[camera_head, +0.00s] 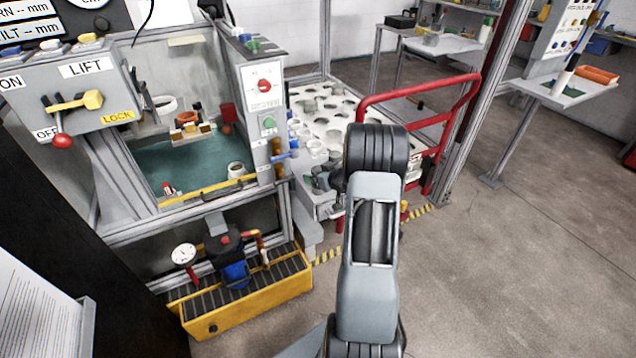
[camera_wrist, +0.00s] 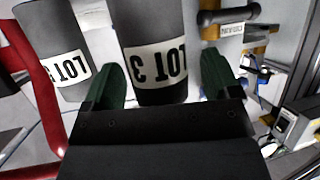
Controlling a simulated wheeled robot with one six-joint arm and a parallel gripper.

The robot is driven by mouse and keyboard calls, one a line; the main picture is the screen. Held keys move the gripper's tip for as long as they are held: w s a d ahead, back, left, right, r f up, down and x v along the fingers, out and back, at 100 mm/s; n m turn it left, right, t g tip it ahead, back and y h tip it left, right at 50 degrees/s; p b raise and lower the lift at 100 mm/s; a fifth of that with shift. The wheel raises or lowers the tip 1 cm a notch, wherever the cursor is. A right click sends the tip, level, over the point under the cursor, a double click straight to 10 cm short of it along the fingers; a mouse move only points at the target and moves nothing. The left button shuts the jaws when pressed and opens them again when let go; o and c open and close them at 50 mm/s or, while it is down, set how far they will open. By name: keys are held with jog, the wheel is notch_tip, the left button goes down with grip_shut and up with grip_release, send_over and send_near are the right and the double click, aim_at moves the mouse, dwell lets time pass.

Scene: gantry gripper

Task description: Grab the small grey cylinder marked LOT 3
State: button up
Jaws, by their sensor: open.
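The grey cylinder marked LOT 3 (camera_wrist: 160,28) stands in the middle of the wrist view, its white label upside down in the picture. My gripper (camera_wrist: 166,72) is open, with one green finger on each side of this cylinder. A gap shows between the cylinder and the left finger; contact with the right finger is hard to tell. In the head view my arm hides the gripper.
A red rail (camera_wrist: 38,105) runs along the left of the wrist view; a red cart handle (camera_head: 425,92) shows in the head view. A white board with holes (camera_head: 325,105) lies behind my arm. A dark horizontal cylinder (camera_wrist: 228,15) is at upper right. Open floor (camera_head: 530,220) lies right.

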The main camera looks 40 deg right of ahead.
jog(key=shift+w, duration=0.1)
jog(key=c, duration=1.3)
jog(key=shift+r, duration=0.1)
